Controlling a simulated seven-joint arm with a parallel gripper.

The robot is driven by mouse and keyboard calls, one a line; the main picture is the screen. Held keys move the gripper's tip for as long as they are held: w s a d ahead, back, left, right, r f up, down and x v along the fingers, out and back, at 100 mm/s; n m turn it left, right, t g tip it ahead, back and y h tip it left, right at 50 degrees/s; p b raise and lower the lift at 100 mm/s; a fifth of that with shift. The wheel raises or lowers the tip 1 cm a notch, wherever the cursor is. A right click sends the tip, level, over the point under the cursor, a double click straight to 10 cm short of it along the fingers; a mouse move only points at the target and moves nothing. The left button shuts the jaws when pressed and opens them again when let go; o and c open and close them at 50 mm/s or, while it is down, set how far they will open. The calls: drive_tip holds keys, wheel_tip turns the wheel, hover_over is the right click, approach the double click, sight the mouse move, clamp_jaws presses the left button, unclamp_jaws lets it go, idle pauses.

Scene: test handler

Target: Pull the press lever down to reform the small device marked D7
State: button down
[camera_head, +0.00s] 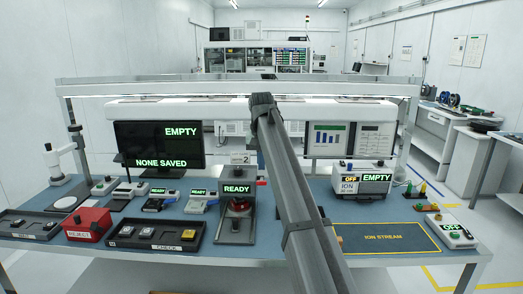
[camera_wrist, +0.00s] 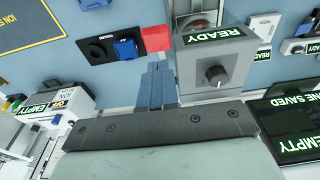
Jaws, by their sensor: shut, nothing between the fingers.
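The press (camera_head: 237,222) is a grey unit in the middle of the bench with a green READY display. It also shows upside down in the wrist view (camera_wrist: 190,72), with a black knob on its face. Its lever has a red handle (camera_wrist: 156,38), a small part of which shows in the head view (camera_head: 261,181). My gripper (camera_wrist: 157,66) is shut and empty, its blue-grey fingertips close to the red handle beside the press. I cannot tell if they touch. No D7 mark is legible; a dark red round part (camera_head: 239,204) shows inside the press.
The CHECK tray (camera_head: 155,246) and red REJECT box (camera_head: 87,224) stand left of the press. A monitor (camera_head: 158,146) reads EMPTY and NONE SAVED. Right are the ION unit (camera_head: 360,180) and the clear ION STREAM mat (camera_head: 385,239). An overhead frame (camera_head: 200,88) spans the bench.

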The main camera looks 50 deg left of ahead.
drive_tip(key=shift+s+d+f, duration=0.15)
drive_tip(key=shift+f, duration=0.35)
drive_tip(key=shift+s+d+f, duration=0.15)
drive_tip(key=shift+f, duration=0.3)
drive_tip(key=shift+s+d+f, duration=0.15)
drive_tip(key=shift+f, duration=0.35)
